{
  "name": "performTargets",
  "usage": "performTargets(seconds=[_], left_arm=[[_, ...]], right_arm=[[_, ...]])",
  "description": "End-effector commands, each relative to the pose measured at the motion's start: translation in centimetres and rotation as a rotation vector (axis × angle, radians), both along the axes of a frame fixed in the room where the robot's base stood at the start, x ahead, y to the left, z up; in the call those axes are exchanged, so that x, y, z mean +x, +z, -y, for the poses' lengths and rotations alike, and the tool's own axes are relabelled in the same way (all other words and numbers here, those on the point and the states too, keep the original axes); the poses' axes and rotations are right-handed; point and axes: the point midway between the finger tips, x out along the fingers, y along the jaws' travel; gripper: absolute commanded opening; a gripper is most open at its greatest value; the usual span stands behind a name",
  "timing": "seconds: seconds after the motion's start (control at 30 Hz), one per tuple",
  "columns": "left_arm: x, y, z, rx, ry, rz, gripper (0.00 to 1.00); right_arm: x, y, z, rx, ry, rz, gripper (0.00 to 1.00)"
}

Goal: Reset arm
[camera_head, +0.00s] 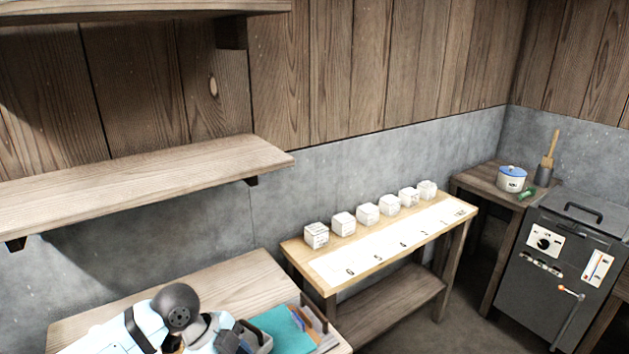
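My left arm comes in at the bottom left, over the near wooden table (225,283). My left gripper (236,338) seems to be the dark part at the arm's end, at the bottom edge beside a teal flat item (280,329). Its fingers cannot be made out, so I cannot tell whether it is open or shut. My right gripper is not in view.
A row of several white blocks (343,223) stands along a white marked strip (400,248) on a wooden bench. A wooden shelf (150,180) overhangs the left. A blue-lidded pot (511,179) and dark machine (552,270) stand at right.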

Motion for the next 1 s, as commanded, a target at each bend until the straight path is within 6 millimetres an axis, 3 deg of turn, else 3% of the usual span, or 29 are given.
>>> performTargets(seconds=[0.2, 0.4, 0.57, 0.7, 0.9, 1.0], left_arm=[[-1.7, -3.4, 3.3, -0.167, 0.313, 0.003, 0.4], [-3.9, -6.5, 4.1, -0.335, 0.683, -0.001, 0.4], [-6.7, -8.9, 2.6, -0.443, 0.975, 0.002, 0.4], [-10.3, -10.8, 0.1, -0.512, 1.212, 0.019, 0.4], [-15.7, -12.6, -3.5, -0.558, 1.439, 0.061, 0.4], [-17.3, -13.0, -4.6, -0.565, 1.493, 0.078, 0.4]], right_arm=[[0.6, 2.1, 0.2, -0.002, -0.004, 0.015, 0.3], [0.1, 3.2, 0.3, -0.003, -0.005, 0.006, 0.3], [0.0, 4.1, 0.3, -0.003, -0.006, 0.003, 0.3], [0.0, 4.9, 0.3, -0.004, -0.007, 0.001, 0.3], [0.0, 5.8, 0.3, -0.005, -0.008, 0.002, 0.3], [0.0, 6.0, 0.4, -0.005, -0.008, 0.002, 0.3]])
